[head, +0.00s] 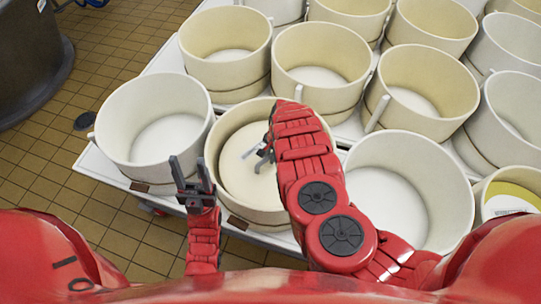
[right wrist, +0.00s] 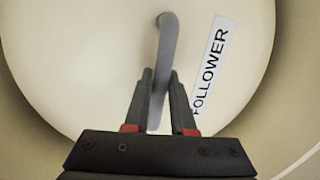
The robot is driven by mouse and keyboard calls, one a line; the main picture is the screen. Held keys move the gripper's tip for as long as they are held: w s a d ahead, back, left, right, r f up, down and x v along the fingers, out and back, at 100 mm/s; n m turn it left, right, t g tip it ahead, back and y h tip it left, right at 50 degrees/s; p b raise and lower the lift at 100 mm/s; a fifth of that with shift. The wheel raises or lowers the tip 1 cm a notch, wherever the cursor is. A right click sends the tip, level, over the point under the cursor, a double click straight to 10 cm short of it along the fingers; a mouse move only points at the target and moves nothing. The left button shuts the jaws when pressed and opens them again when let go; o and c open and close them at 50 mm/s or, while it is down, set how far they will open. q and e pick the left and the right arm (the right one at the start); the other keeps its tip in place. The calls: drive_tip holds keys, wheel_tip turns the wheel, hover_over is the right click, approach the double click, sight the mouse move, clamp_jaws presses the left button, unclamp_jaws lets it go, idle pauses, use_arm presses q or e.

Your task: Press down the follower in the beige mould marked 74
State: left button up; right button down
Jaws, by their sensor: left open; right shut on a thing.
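The beige mould (head: 258,215) stands at the front of the white table, below my right arm. No number 74 is legible on it. Inside it lies the follower (head: 233,172), a round cream disc; in the right wrist view the follower (right wrist: 90,60) shows a white label (right wrist: 211,65) reading FOLLOWER and an upright grey handle (right wrist: 168,35). My right gripper (head: 264,158) is inside the mould's opening, shut on the handle; it also shows in the right wrist view (right wrist: 160,76). My left gripper (head: 187,168) is open and empty, in front of the mould's left side. My right forearm hides the mould's right part.
A white mould (head: 118,130) stands close on the left and another (head: 440,185) on the right. Several more cream and white moulds fill the table behind. A yellow disc with a label (head: 510,198) lies in the mould at far right. Tiled floor (head: 45,165) is open at left.

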drive_tip(key=shift+s+d+f, duration=0.1)
drive_tip(key=shift+s+f, duration=0.05)
drive_tip(key=shift+f, duration=0.1)
idle(0.5)
drive_tip(key=shift+s+f, duration=0.15)
idle(0.9)
idle(0.5)
drive_tip(key=c, duration=0.7)
unclamp_jaws()
drive_tip(key=shift+w+r, duration=0.2)
drive_tip(key=shift+w+r, duration=0.1)
